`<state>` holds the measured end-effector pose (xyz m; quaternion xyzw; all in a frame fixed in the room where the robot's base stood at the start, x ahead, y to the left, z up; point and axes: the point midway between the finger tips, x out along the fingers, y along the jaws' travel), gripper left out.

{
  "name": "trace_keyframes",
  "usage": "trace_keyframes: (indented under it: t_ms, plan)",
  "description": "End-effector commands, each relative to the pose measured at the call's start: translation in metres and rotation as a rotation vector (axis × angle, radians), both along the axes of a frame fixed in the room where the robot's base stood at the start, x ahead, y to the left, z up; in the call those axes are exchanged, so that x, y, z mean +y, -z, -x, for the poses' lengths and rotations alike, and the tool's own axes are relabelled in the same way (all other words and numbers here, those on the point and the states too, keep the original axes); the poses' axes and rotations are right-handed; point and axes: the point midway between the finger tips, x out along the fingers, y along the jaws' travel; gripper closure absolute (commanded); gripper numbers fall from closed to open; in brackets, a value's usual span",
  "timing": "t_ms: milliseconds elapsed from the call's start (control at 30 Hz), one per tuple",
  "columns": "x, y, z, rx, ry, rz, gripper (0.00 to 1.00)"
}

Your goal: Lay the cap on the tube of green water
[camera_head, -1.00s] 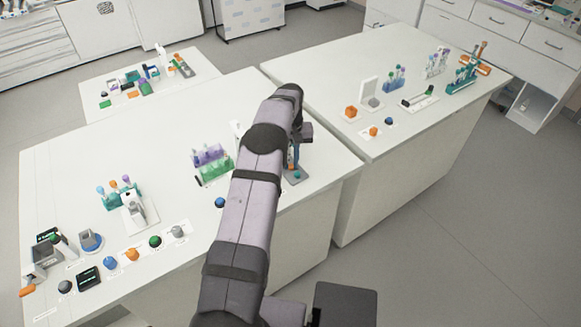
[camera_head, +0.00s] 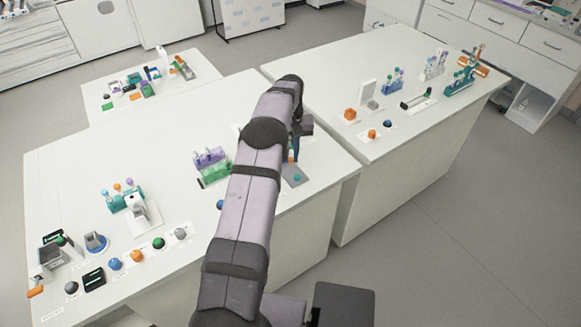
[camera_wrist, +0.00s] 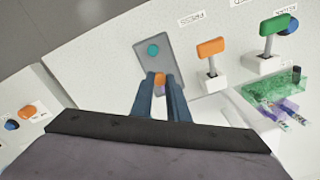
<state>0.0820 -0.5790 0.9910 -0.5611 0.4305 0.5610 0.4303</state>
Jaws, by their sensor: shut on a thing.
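My gripper (camera_wrist: 160,92) is shut on a small orange piece (camera_wrist: 160,80), which shows between the fingertips in the wrist view. I cannot tell if this is the cap. The gripper is over or near the lower end of a grey plate with a teal round spot (camera_wrist: 152,50). In the head view my arm hides much of this area. A green rack (camera_wrist: 268,88) with purple-marked tubes lies to the right in the wrist view; it also shows in the head view (camera_head: 214,174). I cannot make out which tube holds green water.
An orange-handled lever (camera_wrist: 212,48) and a green-handled one (camera_wrist: 278,27) stand right of the plate in the wrist view. Knobs (camera_head: 158,243) line the left table's front. A teal rack (camera_head: 118,203) stands there too. The right table (camera_head: 330,70) is clear toward its back left.

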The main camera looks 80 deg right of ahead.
Motion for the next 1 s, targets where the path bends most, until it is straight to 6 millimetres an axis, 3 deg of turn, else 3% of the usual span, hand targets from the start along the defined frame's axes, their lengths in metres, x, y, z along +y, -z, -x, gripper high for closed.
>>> trace_keyframes:
  t_ms: [133,667,867,1000]
  plan:
    - [0.0,-0.009,0.0,0.0,0.0,0.0,1.0]
    - [0.003,-0.013,-0.008,0.0,0.005,0.0,1.0]
    - [0.018,-0.024,-0.039,0.0,0.027,-0.001,1.0]
    - [0.035,-0.037,-0.074,0.0,0.055,-0.001,1.0]
